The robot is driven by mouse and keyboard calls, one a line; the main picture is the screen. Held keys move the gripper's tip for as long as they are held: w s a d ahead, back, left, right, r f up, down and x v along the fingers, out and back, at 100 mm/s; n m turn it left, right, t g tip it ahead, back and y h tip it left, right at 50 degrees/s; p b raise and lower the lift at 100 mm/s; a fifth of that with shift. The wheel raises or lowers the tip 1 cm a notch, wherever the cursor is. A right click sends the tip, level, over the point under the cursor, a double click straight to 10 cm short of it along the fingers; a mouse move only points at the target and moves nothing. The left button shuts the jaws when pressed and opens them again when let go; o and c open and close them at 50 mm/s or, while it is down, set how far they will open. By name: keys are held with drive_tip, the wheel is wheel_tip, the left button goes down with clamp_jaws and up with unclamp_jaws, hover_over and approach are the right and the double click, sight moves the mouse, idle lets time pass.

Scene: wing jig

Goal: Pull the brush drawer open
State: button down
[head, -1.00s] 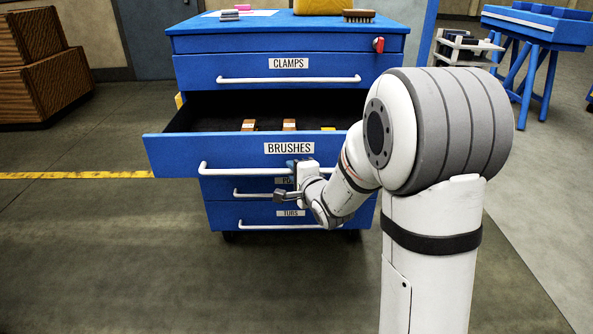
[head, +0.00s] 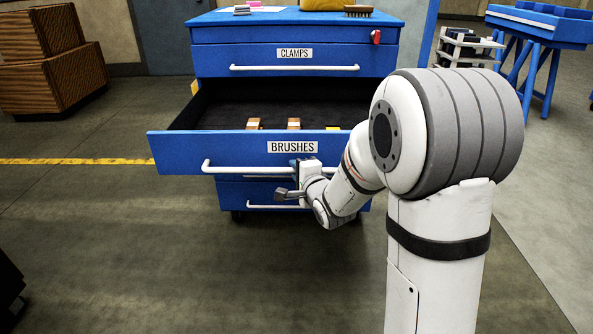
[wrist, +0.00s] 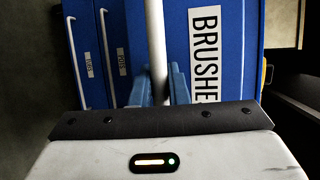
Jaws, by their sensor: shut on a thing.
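The blue brush drawer (head: 190,155), labelled BRUSHES, stands pulled well out of the blue cabinet (head: 215,65). Its dark interior shows several brown and yellow-topped items near the front, partly hidden by the front panel. A white bar handle (head: 235,169) runs across the drawer front. My gripper (wrist: 160,86) is shut on this handle, right of its middle in the head view. In the wrist view the blue fingers sit on either side of the white bar (wrist: 156,40), beside the BRUSHES label (wrist: 206,55).
The clamps drawer (head: 245,57) above is shut. A red lock (head: 376,37) and a brush (head: 359,11) are at the cabinet's top right. Wooden crates (head: 45,75) stand left, and a white cart (head: 465,47) and blue table (head: 540,25) right. The left floor is largely clear.

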drive_tip(key=c, duration=1.4)
unclamp_jaws()
drive_tip(key=p+v, duration=0.1)
drive_tip(key=v, duration=0.6)
drive_tip(key=shift+s+p, duration=0.35)
drive_tip(key=shift+d, duration=0.1)
